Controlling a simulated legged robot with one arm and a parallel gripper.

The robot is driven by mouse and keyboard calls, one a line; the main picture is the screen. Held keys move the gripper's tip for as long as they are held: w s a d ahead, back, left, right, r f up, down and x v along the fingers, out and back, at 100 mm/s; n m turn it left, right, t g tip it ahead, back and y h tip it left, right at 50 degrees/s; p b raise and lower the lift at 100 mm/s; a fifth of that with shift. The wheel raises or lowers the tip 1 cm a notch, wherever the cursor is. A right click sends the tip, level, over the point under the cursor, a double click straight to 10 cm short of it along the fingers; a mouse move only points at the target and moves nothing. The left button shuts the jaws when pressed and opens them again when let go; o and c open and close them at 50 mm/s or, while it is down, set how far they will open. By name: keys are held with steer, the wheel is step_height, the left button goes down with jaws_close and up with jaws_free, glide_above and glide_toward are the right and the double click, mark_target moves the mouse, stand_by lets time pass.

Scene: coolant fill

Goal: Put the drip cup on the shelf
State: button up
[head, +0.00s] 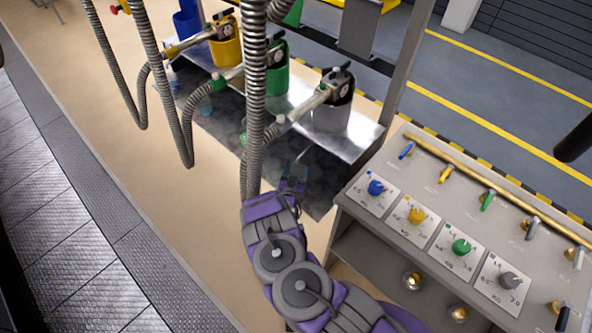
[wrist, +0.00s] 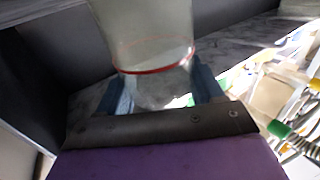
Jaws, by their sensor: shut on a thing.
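The drip cup (wrist: 155,55) is a translucent cup with a red ring, close up in the wrist view. My gripper (wrist: 160,95) has its blue fingers on both sides of the cup, shut on it. In the head view my gripper (head: 293,180) is low over the right end of a dark mottled shelf (head: 215,125) under the bench. The cup itself is hard to make out there. The same mottled surface (wrist: 240,48) shows behind the cup in the wrist view; I cannot tell whether the cup touches it.
Small clear cups, one teal-tinted (head: 206,106), stand on the shelf further left. Grey hoses (head: 254,90) hang close to my arm. A steel bench top (head: 350,140) with coloured containers is above the shelf. A control cabinet (head: 450,220) stands close on the right.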

steer(key=shift+d, duration=0.1)
steer(key=o, duration=1)
steer(key=shift+a, duration=0.25)
steer(key=shift+o, duration=0.2)
steer(key=shift+s, duration=0.1)
steer(key=shift+s, duration=0.3)
steer(key=s+a, duration=0.1)
steer(key=s, duration=1)
steer(key=shift+a, duration=0.25)
